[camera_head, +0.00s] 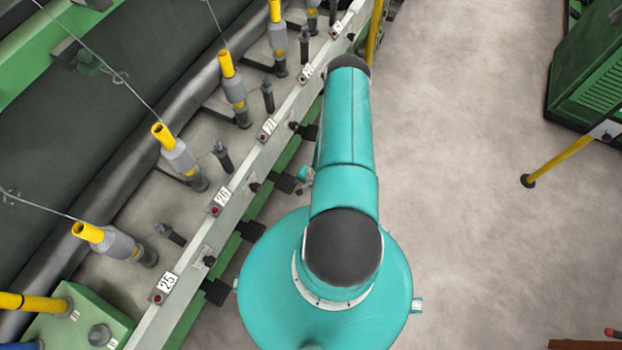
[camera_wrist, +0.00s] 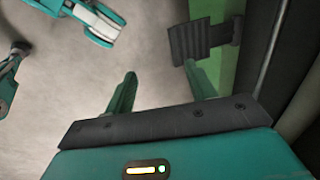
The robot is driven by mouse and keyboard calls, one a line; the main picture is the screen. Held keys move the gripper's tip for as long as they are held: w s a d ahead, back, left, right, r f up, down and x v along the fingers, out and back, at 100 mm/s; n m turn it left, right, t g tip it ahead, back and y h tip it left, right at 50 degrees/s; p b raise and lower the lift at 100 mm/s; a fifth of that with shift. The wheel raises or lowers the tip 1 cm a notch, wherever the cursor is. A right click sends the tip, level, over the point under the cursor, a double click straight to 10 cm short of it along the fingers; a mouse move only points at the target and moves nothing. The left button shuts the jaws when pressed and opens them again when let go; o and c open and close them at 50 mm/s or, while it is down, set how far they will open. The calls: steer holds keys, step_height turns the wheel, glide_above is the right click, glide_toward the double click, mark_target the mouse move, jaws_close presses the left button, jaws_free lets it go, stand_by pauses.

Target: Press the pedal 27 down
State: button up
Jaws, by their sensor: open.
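The label 27 (camera_head: 269,126) is on the machine's pale rail in the head view. A dark pedal (camera_head: 284,182) juts out below the rail near that label; its own number does not show. In the wrist view a black ribbed pedal (camera_wrist: 204,42) is at the upper right, on a bracket against green framing; I cannot read a number there. My gripper (camera_wrist: 161,70) is open and empty, its two teal fingers apart. The right fingertip appears close to the pedal's lower edge; contact cannot be told. In the head view my arm hides most of the gripper.
Several more pedals line the rail, such as one by label 26 (camera_head: 250,230) and one by label 25 (camera_head: 217,291). Yellow-topped spindles (camera_head: 178,155) stand behind the rail. A green machine (camera_head: 590,75) with a yellow bar is at the right. Grey floor between is clear.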

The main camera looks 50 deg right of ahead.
steer(key=shift+s+d+r, duration=0.15)
steer(key=shift+s+r, duration=0.45)
steer(key=shift+r, duration=0.2)
steer(key=shift+s+d+r, duration=0.15)
steer(key=shift+s+r, duration=0.4)
steer(key=shift+r, duration=0.25)
steer(key=v, duration=1.3)
steer(key=shift+r, duration=0.4)
steer(key=shift+s+d, duration=0.1)
